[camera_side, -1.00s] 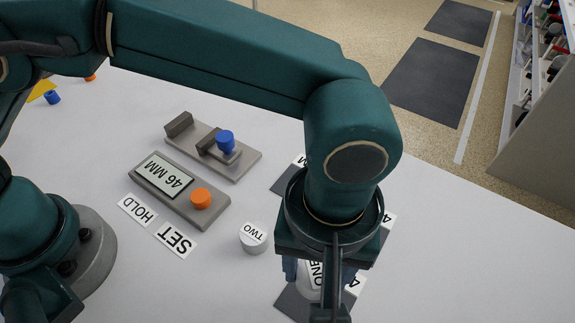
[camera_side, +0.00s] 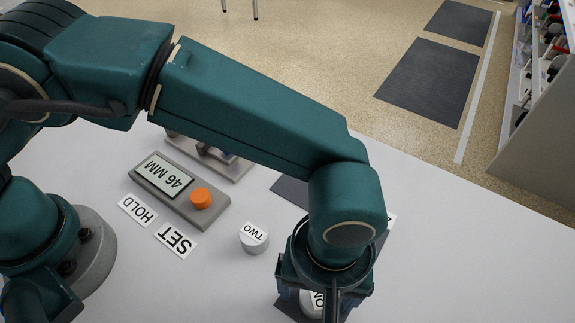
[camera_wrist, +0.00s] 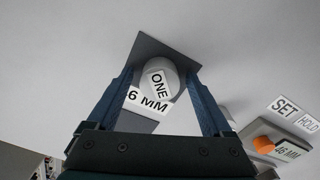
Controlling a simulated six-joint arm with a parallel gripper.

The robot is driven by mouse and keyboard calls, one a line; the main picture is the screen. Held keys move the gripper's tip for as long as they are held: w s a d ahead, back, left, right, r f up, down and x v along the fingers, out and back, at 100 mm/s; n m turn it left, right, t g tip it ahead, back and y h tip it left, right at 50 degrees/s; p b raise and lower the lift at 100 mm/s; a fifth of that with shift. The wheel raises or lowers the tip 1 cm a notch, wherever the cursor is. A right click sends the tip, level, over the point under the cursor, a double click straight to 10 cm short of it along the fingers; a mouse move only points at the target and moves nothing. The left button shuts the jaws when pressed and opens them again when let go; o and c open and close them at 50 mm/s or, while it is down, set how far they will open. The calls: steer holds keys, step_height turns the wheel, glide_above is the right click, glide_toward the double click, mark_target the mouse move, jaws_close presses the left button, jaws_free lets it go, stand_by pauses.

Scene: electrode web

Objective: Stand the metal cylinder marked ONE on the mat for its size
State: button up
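The metal cylinder marked ONE (camera_wrist: 160,80) appears upright on a dark mat (camera_wrist: 146,46), its label facing up. In the side view the cylinder (camera_side: 308,304) is partly hidden under my wrist, and a corner of the mat (camera_side: 286,308) shows beside it. My gripper (camera_wrist: 159,72) points down with a finger on each side of the cylinder. Gaps show between the fingers and the cylinder, so it is open around it. A card (camera_wrist: 150,103) reading "6 MM" lies next to this mat; any digit before the 6 is hidden.
The cylinder TWO (camera_side: 254,238) stands left of my gripper. The gauge (camera_side: 168,184) reads 46 MM and has an orange button (camera_side: 201,199). SET (camera_side: 176,240) and HOLD (camera_side: 138,211) labels lie before it. Another dark mat (camera_side: 288,190) is partly hidden by my arm.

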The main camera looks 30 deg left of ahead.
steer(key=shift+r, duration=0.15)
step_height(320, 180, up, 12)
steer(key=f, duration=0.1)
steer(key=w+a+r, duration=0.4)
steer(key=a+r, duration=0.1)
steer(key=a, duration=0.1)
steer(key=w+a+r+m+t+h, duration=0.1)
steer(key=w+a+r+m+t, duration=0.15)
steer(key=a, duration=0.75)
steer(key=s+a+f+m+t, duration=0.1)
steer(key=s+a, duration=0.2)
steer(key=a, duration=0.3)
steer(key=s+a+f+m+t+y, duration=0.1)
steer(key=s+a+f+t, duration=0.1)
steer(key=s+a, duration=0.2)
steer(key=shift+a+f, duration=0.25)
steer(key=shift+a, duration=1.5)
steer(key=shift+s, duration=0.1)
